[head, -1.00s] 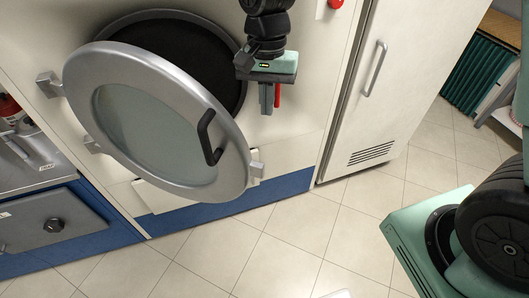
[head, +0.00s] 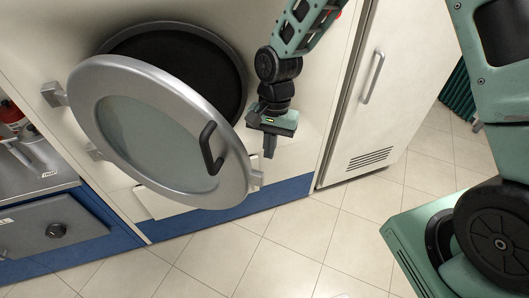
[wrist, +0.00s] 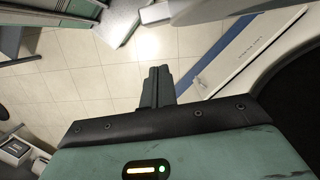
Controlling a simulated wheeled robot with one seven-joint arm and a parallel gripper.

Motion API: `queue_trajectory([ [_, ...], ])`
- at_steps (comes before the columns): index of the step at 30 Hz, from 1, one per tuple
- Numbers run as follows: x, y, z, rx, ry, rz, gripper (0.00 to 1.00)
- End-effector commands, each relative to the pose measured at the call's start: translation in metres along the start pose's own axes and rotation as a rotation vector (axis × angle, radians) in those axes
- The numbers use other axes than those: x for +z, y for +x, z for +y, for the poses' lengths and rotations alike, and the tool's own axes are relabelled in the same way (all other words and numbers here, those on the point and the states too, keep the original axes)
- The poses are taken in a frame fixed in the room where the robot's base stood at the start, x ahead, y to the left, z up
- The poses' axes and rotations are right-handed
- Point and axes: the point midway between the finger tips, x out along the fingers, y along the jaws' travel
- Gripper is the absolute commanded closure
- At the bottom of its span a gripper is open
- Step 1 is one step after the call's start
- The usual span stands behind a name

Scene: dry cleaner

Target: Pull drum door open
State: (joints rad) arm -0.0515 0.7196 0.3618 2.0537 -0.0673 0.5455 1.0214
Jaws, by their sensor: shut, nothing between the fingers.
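The drum door (head: 150,122) is a round silver ring with a glass pane, hinged on the left and standing partly open from the dark drum opening (head: 205,62). Its black handle (head: 209,148) is on the right side of the ring. My gripper (head: 270,155) is just right of the door's right edge, pointing down, apart from the handle. In the wrist view my gripper's fingers (wrist: 156,85) are together with nothing between them. The handle does not show in the wrist view.
A tall white cabinet door with a metal handle (head: 373,77) stands to the right. A grey counter with a drawer panel (head: 50,225) is at the left. The tiled floor (head: 290,245) in front is clear.

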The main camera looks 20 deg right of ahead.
Motion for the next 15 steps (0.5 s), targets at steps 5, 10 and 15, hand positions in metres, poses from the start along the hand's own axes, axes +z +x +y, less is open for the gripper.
queue_trajectory([
  [5, 0.028, 0.001, 0.000, 0.003, -0.003, -0.001, 1.00],
  [10, 0.037, 0.006, 0.000, 0.001, -0.002, 0.001, 1.00],
  [15, 0.038, 0.007, 0.000, 0.000, -0.001, 0.001, 1.00],
])
